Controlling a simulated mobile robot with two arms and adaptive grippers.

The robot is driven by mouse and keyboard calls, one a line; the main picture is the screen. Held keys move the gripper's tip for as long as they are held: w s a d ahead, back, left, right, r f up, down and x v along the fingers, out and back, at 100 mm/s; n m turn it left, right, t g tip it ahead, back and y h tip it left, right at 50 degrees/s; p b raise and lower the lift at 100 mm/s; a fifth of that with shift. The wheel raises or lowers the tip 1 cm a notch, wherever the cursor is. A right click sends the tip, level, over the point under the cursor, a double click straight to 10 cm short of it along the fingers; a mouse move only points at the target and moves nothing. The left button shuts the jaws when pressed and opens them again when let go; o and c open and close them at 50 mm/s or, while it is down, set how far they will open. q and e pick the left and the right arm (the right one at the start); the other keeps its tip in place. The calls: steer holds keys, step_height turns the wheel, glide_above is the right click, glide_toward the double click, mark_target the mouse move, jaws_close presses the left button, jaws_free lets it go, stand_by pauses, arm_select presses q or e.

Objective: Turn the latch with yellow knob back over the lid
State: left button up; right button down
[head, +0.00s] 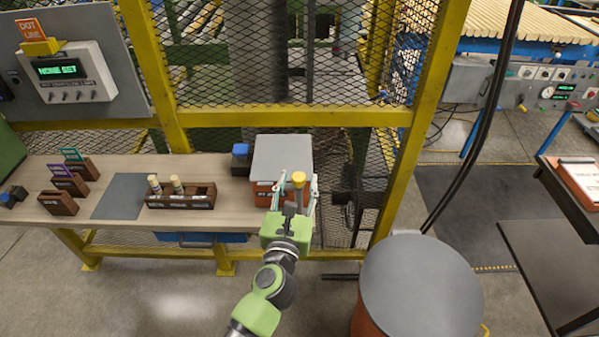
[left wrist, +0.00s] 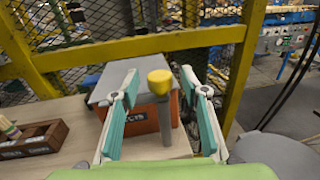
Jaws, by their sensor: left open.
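The box has a grey lid (head: 282,155) and an orange body (head: 262,194); it stands at the right end of the bench. In the left wrist view the lid (left wrist: 140,49) lies flat on the orange body (left wrist: 140,122). The latch's yellow knob (head: 298,178) shows at the lid's front right, and the knob (left wrist: 160,82) tops a grey stem (left wrist: 164,118) in the left wrist view. The stem stands in front of the box, not over the lid. My left gripper (head: 294,190) is open, its fingers on either side of the knob with visible gaps. My right gripper is out of view.
A blue-topped item (head: 240,152) stands left of the box. A dark wooden tray (head: 180,201) with two pale pegs and several wooden holders (head: 58,203) are farther left. A yellow mesh fence (head: 290,117) rises behind. A large grey-topped drum (head: 421,280) stands front right.

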arm_select(q)
steer(key=shift+w+d, duration=0.2)
steer(key=shift+w, duration=1.05)
